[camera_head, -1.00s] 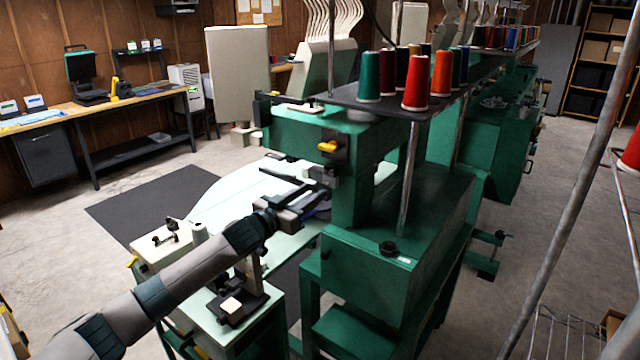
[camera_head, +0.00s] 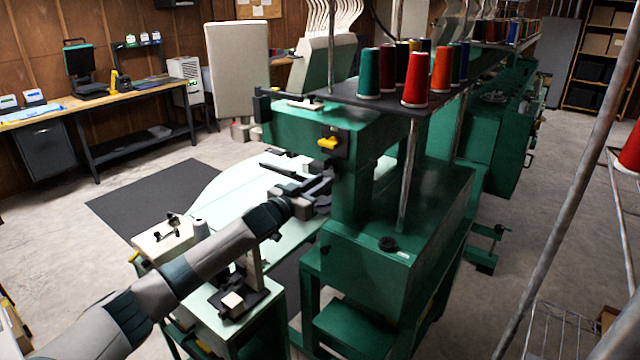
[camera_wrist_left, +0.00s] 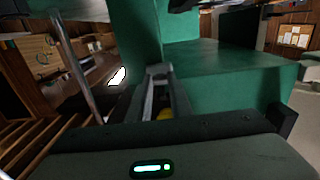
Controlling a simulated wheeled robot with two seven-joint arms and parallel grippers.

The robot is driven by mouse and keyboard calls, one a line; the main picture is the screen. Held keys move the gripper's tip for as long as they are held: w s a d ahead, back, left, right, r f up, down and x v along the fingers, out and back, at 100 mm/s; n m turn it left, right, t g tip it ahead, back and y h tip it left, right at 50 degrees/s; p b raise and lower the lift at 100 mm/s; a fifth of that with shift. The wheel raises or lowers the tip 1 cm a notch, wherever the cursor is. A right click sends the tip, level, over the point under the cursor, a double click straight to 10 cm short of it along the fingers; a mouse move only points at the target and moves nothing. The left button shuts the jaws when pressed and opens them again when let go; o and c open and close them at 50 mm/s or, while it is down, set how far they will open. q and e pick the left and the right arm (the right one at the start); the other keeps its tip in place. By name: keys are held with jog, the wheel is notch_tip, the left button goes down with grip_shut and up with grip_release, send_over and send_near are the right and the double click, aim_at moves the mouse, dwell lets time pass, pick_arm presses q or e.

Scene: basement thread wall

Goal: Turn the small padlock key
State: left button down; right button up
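I cannot make out a small padlock or its key for certain in either view. My left gripper (camera_head: 318,184) is beside the green machine's front column, over the pale table plate (camera_head: 225,205). In the left wrist view its fingers (camera_wrist_left: 163,85) point at a green surface (camera_wrist_left: 225,70). A small yellow patch (camera_wrist_left: 163,114) shows between or behind the fingers; I cannot tell whether they touch it. A yellow part on a black block (camera_head: 328,143) sits on the machine's front, above the gripper. My right gripper is not in view.
The green machine (camera_head: 385,245) stands right of my left arm, with thread cones (camera_head: 415,90) on a rack above it. Metal poles (camera_head: 407,175) rise near it. A small green stand (camera_head: 215,315) is below my arm. Open floor and a dark mat (camera_head: 160,195) lie left.

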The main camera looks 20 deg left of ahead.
pick_arm(q)
jog(key=shift+m, duration=0.4)
jog(key=shift+d+f+m+p, duration=0.1)
jog(key=shift+m+p, duration=0.25)
jog(key=shift+m, duration=3.65)
jog(key=shift+d+f+m+p, duration=0.1)
jog(key=shift+m+p, duration=0.25)
jog(key=shift+m, duration=3.65)
jog(key=c, duration=1.6)
grip_release()
jog(key=shift+a, duration=0.1)
